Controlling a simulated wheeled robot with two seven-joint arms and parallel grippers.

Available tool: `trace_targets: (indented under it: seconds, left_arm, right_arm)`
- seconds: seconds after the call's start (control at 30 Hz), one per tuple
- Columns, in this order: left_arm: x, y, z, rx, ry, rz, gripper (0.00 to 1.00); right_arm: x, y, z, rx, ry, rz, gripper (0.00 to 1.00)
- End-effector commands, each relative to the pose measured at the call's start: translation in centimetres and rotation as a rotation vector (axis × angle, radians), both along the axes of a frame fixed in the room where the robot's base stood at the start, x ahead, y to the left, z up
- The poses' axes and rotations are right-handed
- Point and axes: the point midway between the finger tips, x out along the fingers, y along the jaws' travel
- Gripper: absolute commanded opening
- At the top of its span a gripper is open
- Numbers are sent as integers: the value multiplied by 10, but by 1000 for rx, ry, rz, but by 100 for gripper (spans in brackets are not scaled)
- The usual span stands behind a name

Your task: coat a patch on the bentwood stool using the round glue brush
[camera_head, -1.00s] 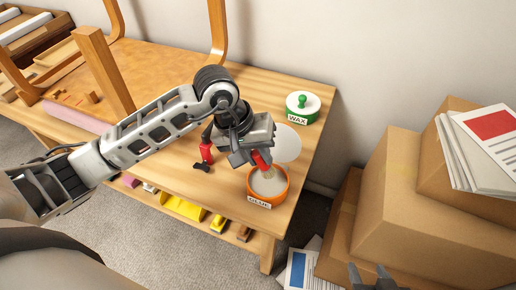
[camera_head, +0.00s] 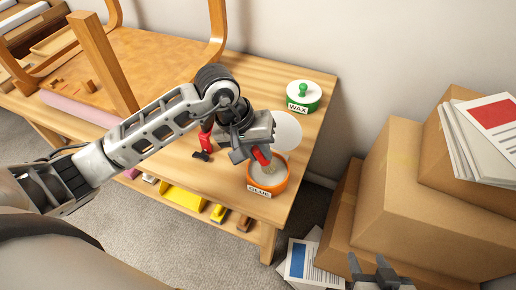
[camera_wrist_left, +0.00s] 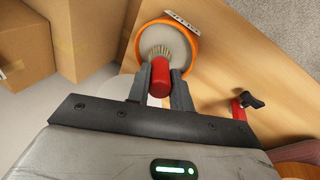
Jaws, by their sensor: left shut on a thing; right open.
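My left gripper (camera_head: 257,152) is shut on the red handle of the round glue brush (camera_head: 262,157). The brush also shows in the left wrist view (camera_wrist_left: 160,69), its pale bristles pointing down into the orange glue tub (camera_head: 281,183). I cannot tell how deep the bristles reach. The tub also shows in the left wrist view (camera_wrist_left: 194,50). The bentwood stool (camera_head: 150,65) lies upside down at the left of the bench, legs up. My right gripper (camera_head: 372,268) is open and empty at the bottom edge, low in front of the boxes.
A green and white wax tin (camera_head: 304,97) stands at the bench's back right corner. A pale round lid (camera_head: 288,130) lies behind the glue tub. Cardboard boxes (camera_head: 400,190) fill the right.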

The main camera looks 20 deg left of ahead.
Motion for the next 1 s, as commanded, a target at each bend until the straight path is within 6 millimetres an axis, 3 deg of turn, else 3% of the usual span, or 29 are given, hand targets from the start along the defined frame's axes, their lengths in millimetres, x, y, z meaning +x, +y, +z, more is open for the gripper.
trace_targets:
  seconds: [1.0]
  left_arm:
    - [0,0,-9,0,-1,0,0]
  right_arm:
    - [4,1,-9,5,-8,-5,48]
